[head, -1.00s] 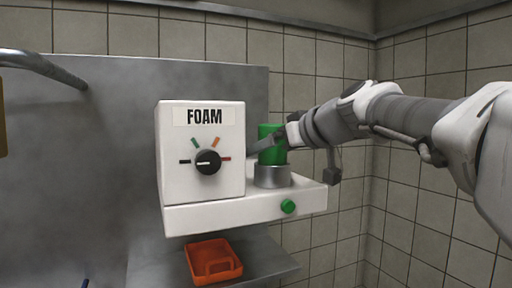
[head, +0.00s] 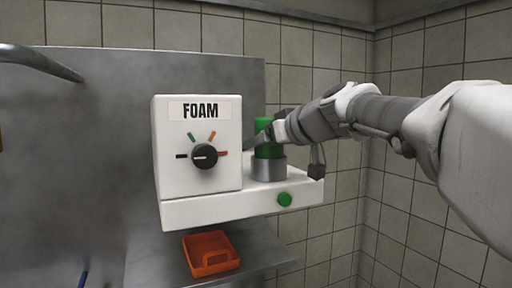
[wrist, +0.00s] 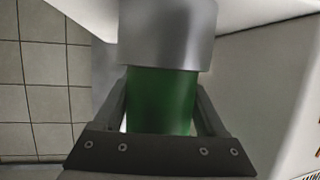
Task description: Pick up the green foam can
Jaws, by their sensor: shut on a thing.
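The green foam can (head: 268,151) stands upright in a round metal holder (head: 268,168) on the right part of the white foam machine (head: 200,135). My gripper (head: 262,139) reaches in from the right and is shut on the can above the holder. In the wrist view the can (wrist: 162,100) lies between my two fingers (wrist: 159,92), with the metal holder (wrist: 168,30) at the top of the picture. The can's lower end is hidden in the holder.
The machine has a black dial (head: 204,156) and a green button (head: 285,199) on its front. An orange tray (head: 211,254) sits on a metal shelf (head: 262,262) below. A metal panel (head: 85,150) is behind at left; a tiled wall (head: 345,200) is at right.

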